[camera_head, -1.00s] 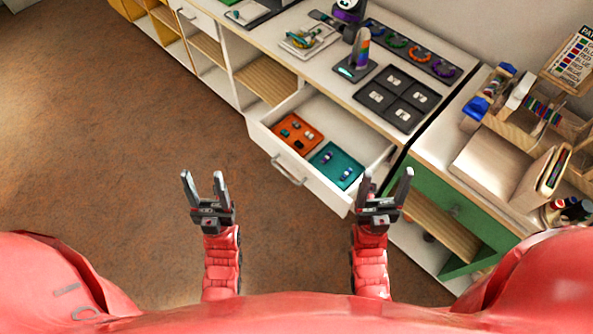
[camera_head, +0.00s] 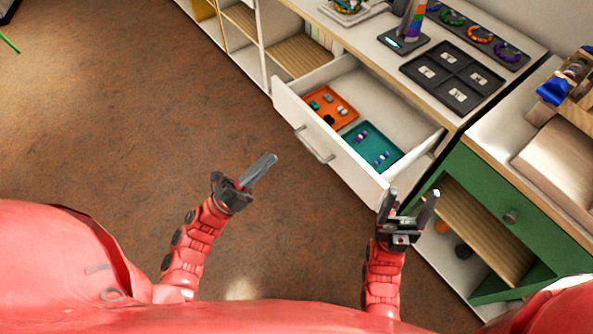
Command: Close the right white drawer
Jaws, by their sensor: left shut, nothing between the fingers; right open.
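The white drawer (camera_head: 355,165) stands pulled out from the white cabinet, with a metal bar handle (camera_head: 314,145) on its front. Inside lie an orange tray (camera_head: 331,107) and a teal tray (camera_head: 373,149), each with small items. My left gripper (camera_head: 272,157) is shut and empty, left of and below the handle in the picture, apart from the drawer front. My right gripper (camera_head: 412,196) is open and empty, by the drawer's near right corner; I cannot tell whether it touches it.
The cabinet top holds a dark four-part board (camera_head: 452,82) and a strip of bead rings (camera_head: 480,34). A green cabinet (camera_head: 497,199) with a round knob stands to the right. Open brown floor (camera_head: 130,120) lies to the left.

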